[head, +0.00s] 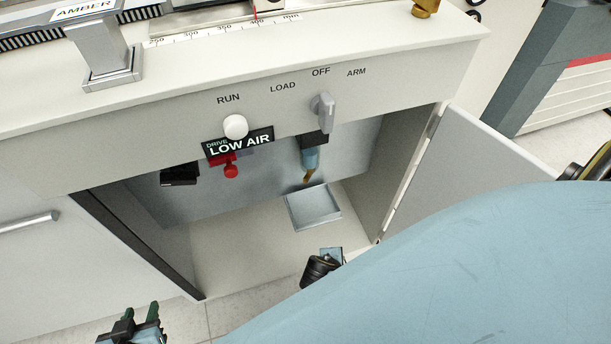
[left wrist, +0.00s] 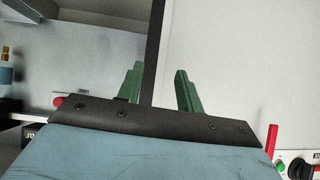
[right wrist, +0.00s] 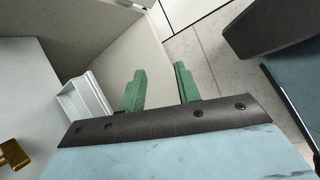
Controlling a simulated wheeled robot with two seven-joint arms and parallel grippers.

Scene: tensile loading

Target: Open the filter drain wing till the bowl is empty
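The filter bowl (head: 310,158) hangs in the open cabinet, a blue body with the brass drain wing (head: 309,175) at its lower end. How much liquid it holds cannot be told. A shallow grey tray (head: 303,221) lies below it on the cabinet floor. My left gripper (head: 141,313) is open and empty, low in front of the cabinet's left side. My right gripper (right wrist: 160,68) is open and empty in the right wrist view. The tray (right wrist: 88,98) and a brass piece (right wrist: 14,155) show to its left. Its fingers cannot be made out in the head view.
The open cabinet door (head: 468,165) stands at the right. A red knob (head: 231,171) hangs under the LOW AIR sign (head: 240,145). A grey selector knob (head: 322,112) and a white button (head: 235,126) are on the panel above. My blue arm covers the lower right.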

